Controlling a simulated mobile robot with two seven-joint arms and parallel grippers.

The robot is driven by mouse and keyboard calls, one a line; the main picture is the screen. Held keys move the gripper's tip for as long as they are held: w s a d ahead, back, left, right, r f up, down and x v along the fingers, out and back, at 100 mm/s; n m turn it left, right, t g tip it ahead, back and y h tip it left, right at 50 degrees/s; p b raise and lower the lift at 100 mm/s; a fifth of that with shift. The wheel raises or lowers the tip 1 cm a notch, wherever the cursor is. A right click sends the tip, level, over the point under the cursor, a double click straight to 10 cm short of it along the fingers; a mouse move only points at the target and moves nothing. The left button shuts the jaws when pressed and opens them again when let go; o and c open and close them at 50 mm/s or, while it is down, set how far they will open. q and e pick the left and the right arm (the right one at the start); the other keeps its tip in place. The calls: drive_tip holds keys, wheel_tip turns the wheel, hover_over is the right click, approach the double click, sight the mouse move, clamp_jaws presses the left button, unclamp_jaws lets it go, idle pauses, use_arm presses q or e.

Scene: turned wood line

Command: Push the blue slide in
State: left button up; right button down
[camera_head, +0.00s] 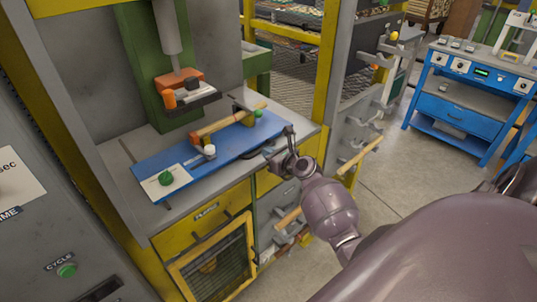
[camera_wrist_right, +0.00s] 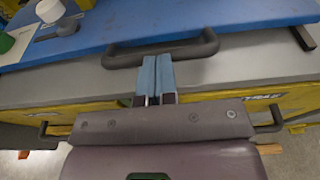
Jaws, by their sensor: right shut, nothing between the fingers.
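The blue slide (camera_head: 238,142) is a long flat blue plate lying across the grey bed of the machine. It also shows along the top of the right wrist view (camera_wrist_right: 120,22). A dark bar handle (camera_wrist_right: 190,48) is on its front edge. My right gripper (camera_head: 268,151) is at that front edge, by the handle. In the right wrist view its two blue fingers (camera_wrist_right: 157,72) are shut together and empty, with their tips at the middle of the handle. I cannot tell whether they touch it. My left gripper is not in view.
A wooden bar (camera_head: 228,123) lies on the slide, with a white knob (camera_head: 209,151) and a green button (camera_head: 166,178) nearer the left end. An orange-tipped press head (camera_head: 180,82) hangs above. Yellow posts flank the bed. Open floor (camera_head: 385,180) lies to the right.

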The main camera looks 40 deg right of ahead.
sight(261, 156)
drive_tip(key=shift+w, duration=0.1)
drive_tip(key=x, duration=0.3)
drive_tip(key=shift+w+r, duration=0.3)
drive_tip(key=shift+w, duration=0.3)
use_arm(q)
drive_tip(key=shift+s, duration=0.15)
use_arm(e)
drive_tip(key=shift+r, duration=0.25)
